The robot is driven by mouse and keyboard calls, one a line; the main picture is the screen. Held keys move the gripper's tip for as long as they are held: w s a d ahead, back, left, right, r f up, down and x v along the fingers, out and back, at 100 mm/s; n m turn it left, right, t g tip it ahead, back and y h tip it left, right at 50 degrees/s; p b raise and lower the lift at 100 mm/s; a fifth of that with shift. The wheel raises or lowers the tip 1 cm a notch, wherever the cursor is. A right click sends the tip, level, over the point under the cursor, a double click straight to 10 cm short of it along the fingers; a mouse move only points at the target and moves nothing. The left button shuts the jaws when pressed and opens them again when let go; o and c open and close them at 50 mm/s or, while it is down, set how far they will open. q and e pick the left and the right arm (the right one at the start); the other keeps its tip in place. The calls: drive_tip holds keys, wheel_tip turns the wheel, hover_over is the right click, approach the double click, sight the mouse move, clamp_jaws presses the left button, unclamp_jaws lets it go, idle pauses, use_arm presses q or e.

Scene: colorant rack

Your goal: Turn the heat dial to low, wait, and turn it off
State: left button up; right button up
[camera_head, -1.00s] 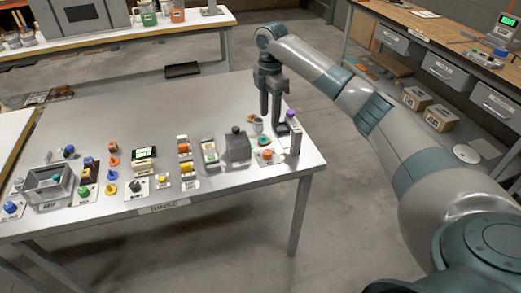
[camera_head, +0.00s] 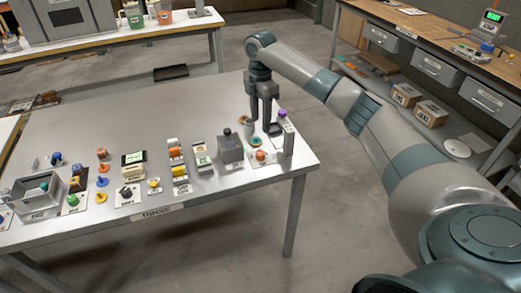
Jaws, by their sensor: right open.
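My right gripper (camera_head: 261,125) points down over the right end of the metal table, its two fingers apart and nothing between them. Several dials stand along the front edge: a black dial on a white plate (camera_head: 126,192), a green knob (camera_head: 72,200) and a small yellow knob (camera_head: 154,183). Their labels are too small to read, so I cannot tell which is the heat dial. My left gripper is out of view.
A dark grey box (camera_head: 230,150) stands left of the gripper. A grey open bin (camera_head: 38,195) stands at the far left. A small display (camera_head: 133,158) sits behind the black dial. The back of the table (camera_head: 150,110) is clear.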

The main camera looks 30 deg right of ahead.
drive_tip(key=p, duration=0.1)
hover_over(261, 153)
wheel_tip(261, 153, down, 5)
wheel_tip(261, 153, down, 8)
drive_tip(key=shift+a+r+p, duration=0.1)
drive_tip(key=shift+p, duration=0.75)
drive_tip(key=shift+f, duration=0.85)
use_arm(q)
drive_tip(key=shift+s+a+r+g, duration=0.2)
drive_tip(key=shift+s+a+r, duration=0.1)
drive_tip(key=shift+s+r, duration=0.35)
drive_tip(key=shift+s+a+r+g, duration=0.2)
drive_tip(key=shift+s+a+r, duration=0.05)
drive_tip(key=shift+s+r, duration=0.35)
use_arm(e)
drive_tip(key=shift+w, duration=0.1)
drive_tip(key=c, duration=1.1)
